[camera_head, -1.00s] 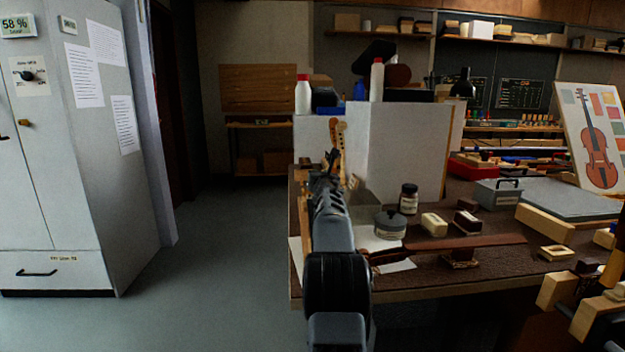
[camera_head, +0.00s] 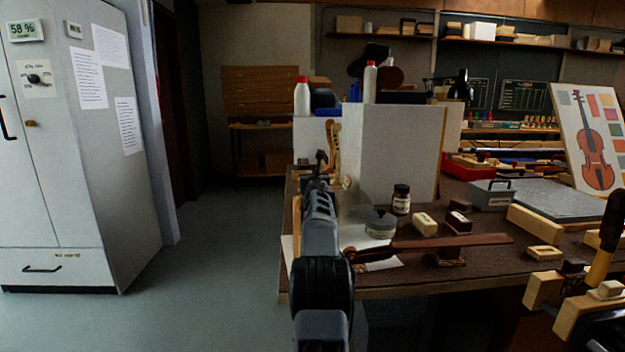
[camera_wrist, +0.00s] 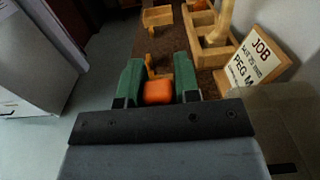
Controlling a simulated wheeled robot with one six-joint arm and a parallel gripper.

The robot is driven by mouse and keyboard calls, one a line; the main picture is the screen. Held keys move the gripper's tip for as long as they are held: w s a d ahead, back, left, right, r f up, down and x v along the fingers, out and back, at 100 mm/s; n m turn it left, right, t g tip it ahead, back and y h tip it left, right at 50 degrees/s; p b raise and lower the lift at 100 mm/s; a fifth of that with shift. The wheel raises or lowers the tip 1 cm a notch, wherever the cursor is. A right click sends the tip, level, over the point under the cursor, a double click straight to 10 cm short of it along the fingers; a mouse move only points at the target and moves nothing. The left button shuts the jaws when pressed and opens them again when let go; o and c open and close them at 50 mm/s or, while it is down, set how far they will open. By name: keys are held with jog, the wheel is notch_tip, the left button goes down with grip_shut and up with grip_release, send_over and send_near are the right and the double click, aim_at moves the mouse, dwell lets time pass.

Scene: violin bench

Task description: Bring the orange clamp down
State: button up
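In the wrist view an orange block, taken as the orange clamp (camera_wrist: 158,92), sits between the two green fingers of my gripper (camera_wrist: 159,80). Both fingers appear to touch its sides, with no clear gap. A thin wooden piece (camera_wrist: 151,68) shows just beyond it; whether it belongs to the clamp I cannot tell. In the head view my gripper (camera_head: 320,168) is seen from behind at the bench's left end, and the orange clamp is hidden there.
In the head view a white panel (camera_head: 395,150) stands right of my arm. A grey cabinet (camera_head: 110,190) stands left, with clear floor between.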

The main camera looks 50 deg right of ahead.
jog(key=o, duration=0.4)
jog(key=shift+f, duration=0.1)
jog(key=shift+c, duration=0.2)
jog(key=b+v, duration=0.4)
jog(key=v, duration=0.9)
jog(key=shift+s+a+b, duration=0.3)
